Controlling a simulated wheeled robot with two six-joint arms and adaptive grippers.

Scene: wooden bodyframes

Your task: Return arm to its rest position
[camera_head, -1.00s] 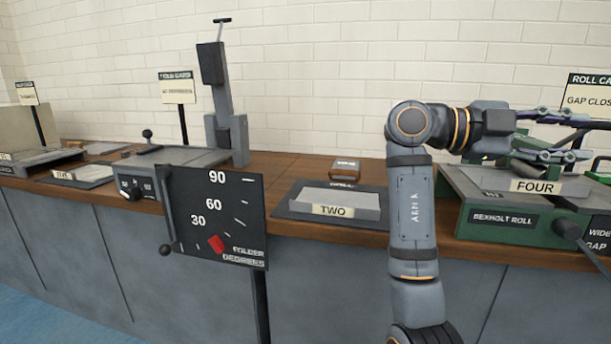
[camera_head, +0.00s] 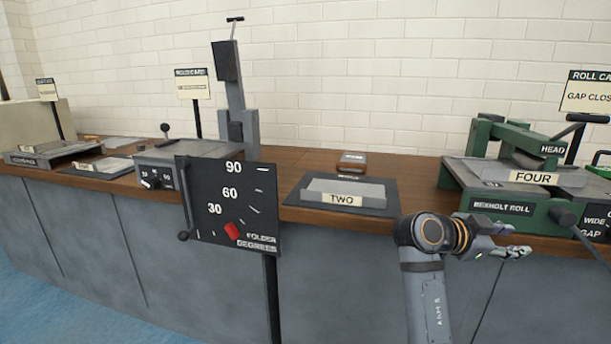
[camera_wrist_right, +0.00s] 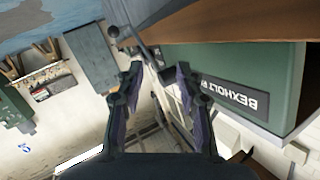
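My right arm (camera_head: 425,285) comes up from the bottom of the head view, in front of the counter. Its gripper (camera_head: 521,240) points right, just below and in front of the green roll machine (camera_head: 487,222). In the right wrist view the two fingers of the gripper (camera_wrist_right: 158,72) stand apart with nothing between them. The machine's green side (camera_wrist_right: 240,65) and its upside-down label show beside the fingers, apart from them. My left gripper is not in view.
The wooden counter (camera_head: 420,178) runs across the view. A folder dial panel (camera_head: 225,205) stands at its front edge. A tray marked TWO (camera_head: 300,200) lies right of it, with a small brown block (camera_head: 351,162) behind. A handle (camera_head: 580,228) juts from the roll machine.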

